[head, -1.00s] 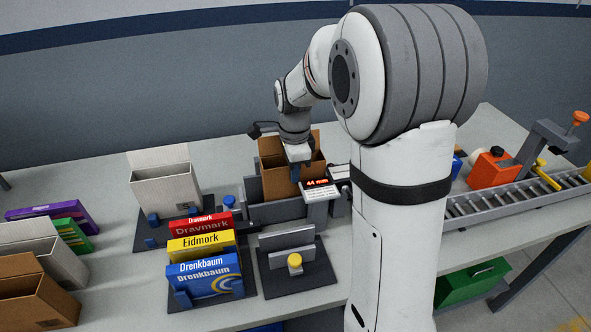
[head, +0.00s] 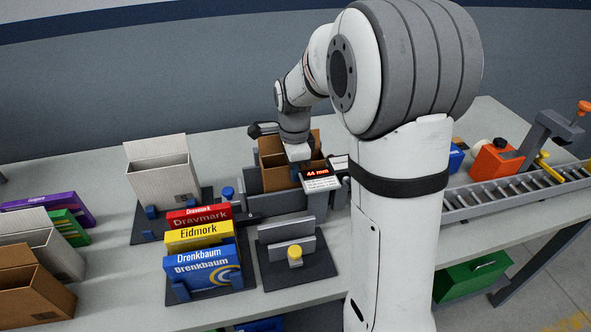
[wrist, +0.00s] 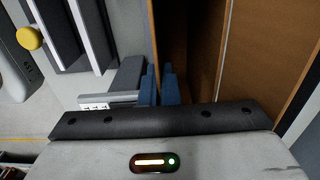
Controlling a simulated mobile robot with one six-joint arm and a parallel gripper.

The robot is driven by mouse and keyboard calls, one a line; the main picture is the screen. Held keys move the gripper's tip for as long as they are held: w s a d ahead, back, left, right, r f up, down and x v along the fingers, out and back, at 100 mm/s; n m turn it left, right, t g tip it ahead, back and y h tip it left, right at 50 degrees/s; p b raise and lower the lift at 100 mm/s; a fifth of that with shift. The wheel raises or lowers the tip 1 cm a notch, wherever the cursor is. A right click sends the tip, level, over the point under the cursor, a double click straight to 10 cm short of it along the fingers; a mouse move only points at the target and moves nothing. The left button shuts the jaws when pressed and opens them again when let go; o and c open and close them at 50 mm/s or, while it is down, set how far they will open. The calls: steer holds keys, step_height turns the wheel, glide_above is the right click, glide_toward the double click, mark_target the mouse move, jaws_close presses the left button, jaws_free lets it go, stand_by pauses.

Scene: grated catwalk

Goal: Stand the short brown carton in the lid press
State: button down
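An open brown carton (head: 275,178) stands upright between the grey plates of a fixture (head: 283,204) in mid-bench, beside a red 44 mm display. My gripper (wrist: 160,86) is at its near edge; in the wrist view the blue fingers are close together on either side of what looks like the carton's thin wall (wrist: 205,45). In the head view my fingertips are hidden. Another brown carton (head: 30,290) stands at the front left. A frame with an orange knob (head: 548,135) stands by the rollers at the right; I cannot tell whether it is the lid press.
The display (head: 318,174) is close to my gripper's right. Red, yellow and blue boxes (head: 200,262) stand in a rack in front. A stand with a yellow knob (head: 295,256) is beside them. A white carton (head: 160,183) is at the left, the roller conveyor (head: 500,198) at the right.

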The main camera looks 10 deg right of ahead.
steer(key=c, duration=1.6)
jaws_free()
steer(key=shift+f, duration=0.1)
steer(key=shift+c, duration=1.1)
steer(key=shift+s, duration=0.1)
steer(key=shift+o, duration=0.2)
